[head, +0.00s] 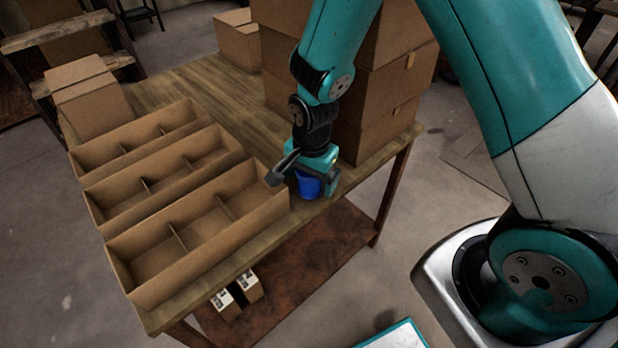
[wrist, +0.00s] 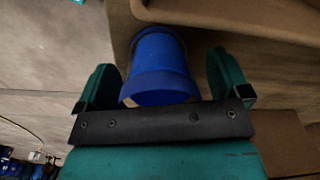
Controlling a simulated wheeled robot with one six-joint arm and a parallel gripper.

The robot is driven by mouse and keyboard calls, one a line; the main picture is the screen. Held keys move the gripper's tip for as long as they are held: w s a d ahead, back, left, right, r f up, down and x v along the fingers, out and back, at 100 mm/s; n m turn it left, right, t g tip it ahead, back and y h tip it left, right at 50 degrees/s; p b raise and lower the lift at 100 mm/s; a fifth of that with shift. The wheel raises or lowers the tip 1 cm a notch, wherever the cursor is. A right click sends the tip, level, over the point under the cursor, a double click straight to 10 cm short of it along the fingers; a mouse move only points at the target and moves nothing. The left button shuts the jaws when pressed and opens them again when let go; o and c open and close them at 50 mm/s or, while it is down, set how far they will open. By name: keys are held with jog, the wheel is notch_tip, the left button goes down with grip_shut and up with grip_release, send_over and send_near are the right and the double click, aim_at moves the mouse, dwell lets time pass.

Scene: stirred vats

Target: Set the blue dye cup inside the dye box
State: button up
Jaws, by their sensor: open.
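The blue dye cup (head: 308,185) stands on the wooden table near its front right edge. In the wrist view the blue cup (wrist: 160,68) sits between the two fingers of my gripper (wrist: 163,85), with a gap on either side. My gripper (head: 305,188) is open around the cup and partly hides it in the head view. The dye box is not clearly identifiable; three open cardboard boxes with dividers stand to the left, and the nearest one (head: 137,296) is right beside the cup. Their visible compartments look empty.
Stacked cardboard boxes (head: 375,128) stand close behind my gripper. A closed carton (head: 90,100) sits at the table's far left corner. The wooden table top (head: 205,82) is clear between them. Small white-labelled boxes (head: 236,292) lie on the lower shelf.

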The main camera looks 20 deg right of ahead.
jog(key=c, duration=1.2)
jog(key=shift+r, duration=0.1)
